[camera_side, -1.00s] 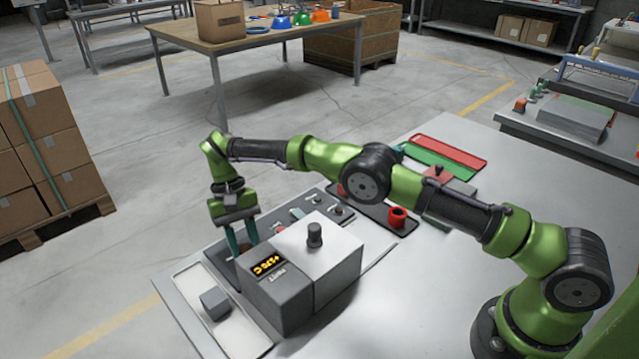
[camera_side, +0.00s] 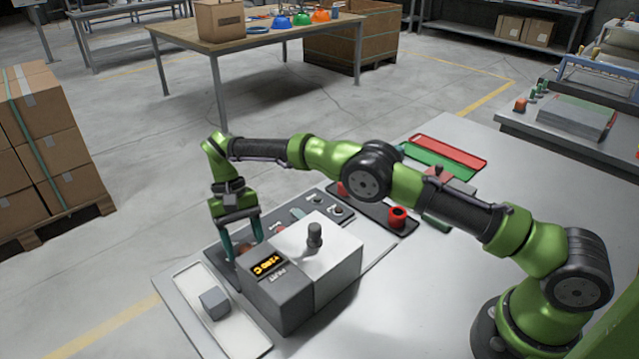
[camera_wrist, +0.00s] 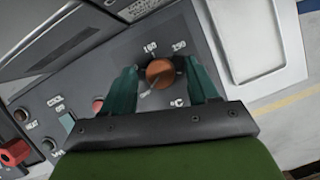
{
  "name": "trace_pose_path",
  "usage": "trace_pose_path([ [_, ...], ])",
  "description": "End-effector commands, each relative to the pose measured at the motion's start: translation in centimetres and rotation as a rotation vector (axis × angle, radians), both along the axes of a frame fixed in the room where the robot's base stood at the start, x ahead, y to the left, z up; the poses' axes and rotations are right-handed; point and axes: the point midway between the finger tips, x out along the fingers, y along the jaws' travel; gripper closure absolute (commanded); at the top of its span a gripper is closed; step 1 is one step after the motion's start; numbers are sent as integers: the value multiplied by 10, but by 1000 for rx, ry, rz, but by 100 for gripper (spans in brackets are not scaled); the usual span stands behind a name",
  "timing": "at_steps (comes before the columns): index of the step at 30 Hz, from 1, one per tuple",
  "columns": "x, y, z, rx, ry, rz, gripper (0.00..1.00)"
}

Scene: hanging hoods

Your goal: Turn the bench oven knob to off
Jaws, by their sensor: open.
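The bench oven (camera_side: 310,270) is a grey box with a lit orange display (camera_side: 270,265) and a dark post on its top. In the side view the knob is mostly hidden behind the fingers and the box. My gripper (camera_wrist: 165,85) is open, with one green finger on each side of the knob. I cannot tell whether either finger touches it. In the side view my gripper (camera_side: 242,240) points down at the panel behind the box.
A pale tray (camera_side: 250,340) with a grey block (camera_side: 214,303) lies left of the oven. Small switches and a red button (camera_wrist: 98,104) sit on the panel beside the knob. A dark tray with red parts (camera_side: 398,217) stands behind.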

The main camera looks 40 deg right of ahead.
Motion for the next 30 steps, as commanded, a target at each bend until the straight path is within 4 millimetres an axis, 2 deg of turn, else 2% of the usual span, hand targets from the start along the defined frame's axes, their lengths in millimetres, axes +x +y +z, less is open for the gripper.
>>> trace_pose_path([
  [5, 0, -2, 1, 1, -1, -140, 41],
  [11, -2, -3, 1, 0, 0, -386, 41],
  [24, -6, -5, 1, 0, -2, -1032, 41],
  [30, 1, -20, 40, 4, -4, -1036, 41],
])
